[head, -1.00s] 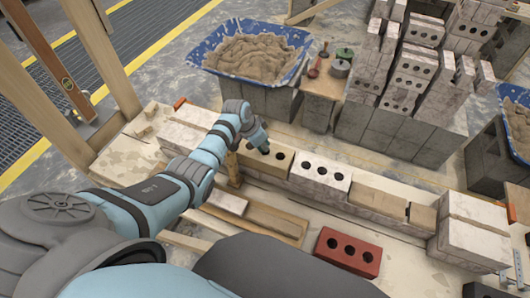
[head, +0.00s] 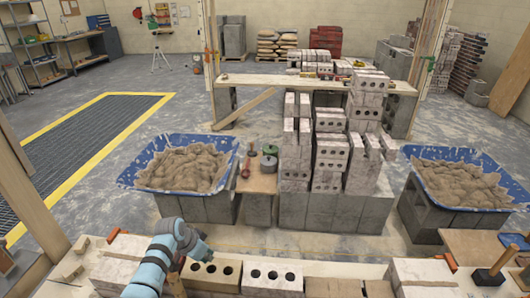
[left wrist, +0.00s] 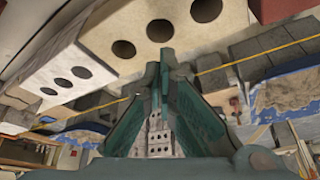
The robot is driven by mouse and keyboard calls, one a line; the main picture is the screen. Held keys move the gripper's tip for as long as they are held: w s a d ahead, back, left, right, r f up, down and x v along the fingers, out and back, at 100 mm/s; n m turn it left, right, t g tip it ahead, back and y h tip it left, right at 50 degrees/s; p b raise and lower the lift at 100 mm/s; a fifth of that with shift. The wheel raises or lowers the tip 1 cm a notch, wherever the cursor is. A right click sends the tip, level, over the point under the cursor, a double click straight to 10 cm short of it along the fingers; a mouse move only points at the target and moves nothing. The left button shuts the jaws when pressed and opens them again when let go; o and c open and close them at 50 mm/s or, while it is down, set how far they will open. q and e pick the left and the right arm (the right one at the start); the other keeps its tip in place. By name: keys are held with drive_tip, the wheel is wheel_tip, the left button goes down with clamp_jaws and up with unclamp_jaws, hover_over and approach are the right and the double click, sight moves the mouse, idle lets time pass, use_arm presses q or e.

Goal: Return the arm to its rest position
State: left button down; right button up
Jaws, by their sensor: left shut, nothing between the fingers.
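My left arm (head: 158,262) comes in at the bottom of the head view, low over the brick course. My left gripper (head: 201,244) is small and partly hidden there, just behind a tan three-hole brick (head: 212,277). In the left wrist view the fingers (left wrist: 160,68) come together at their tips with nothing between them. The tan brick (left wrist: 150,30) and a white three-hole brick (left wrist: 62,80) show close beyond them in that view. My right gripper is not in view.
The white brick (head: 272,279) sits right of the tan one in the course. Blue mortar tubs (head: 130,176) and (head: 480,205) stand on grey blocks behind. Stacked bricks (head: 330,150) rise between them. A timber post (head: 30,200) stands at left. Open floor (head: 290,235) lies behind the course.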

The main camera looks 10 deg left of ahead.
use_arm(q)
drive_tip(key=shift+y, duration=0.3)
drive_tip(key=s+f, duration=0.2)
drive_tip(key=s, duration=0.1)
drive_tip(key=s+f, duration=0.1)
drive_tip(key=s, duration=0.1)
drive_tip(key=shift+d, duration=0.35)
drive_tip(key=s+d+r+n+y, duration=0.1)
drive_tip(key=s+r+n, duration=0.15)
drive_tip(key=s, duration=1.15)
drive_tip(key=s+d+r+n+y, duration=0.1)
drive_tip(key=s+r+n, duration=0.15)
drive_tip(key=s, duration=1.25)
wheel_tip(320, 180, down, 18)
drive_tip(key=s+a+g, duration=0.1)
drive_tip(key=a+g, duration=0.1)
drive_tip(key=s+f+g, duration=0.1)
drive_tip(key=s+f, duration=1.1)
drive_tip(key=s, duration=0.2)
drive_tip(key=shift+s+a+f, duration=0.15)
drive_tip(key=shift+a+f, duration=0.2)
drive_tip(key=shift+a, duration=0.05)
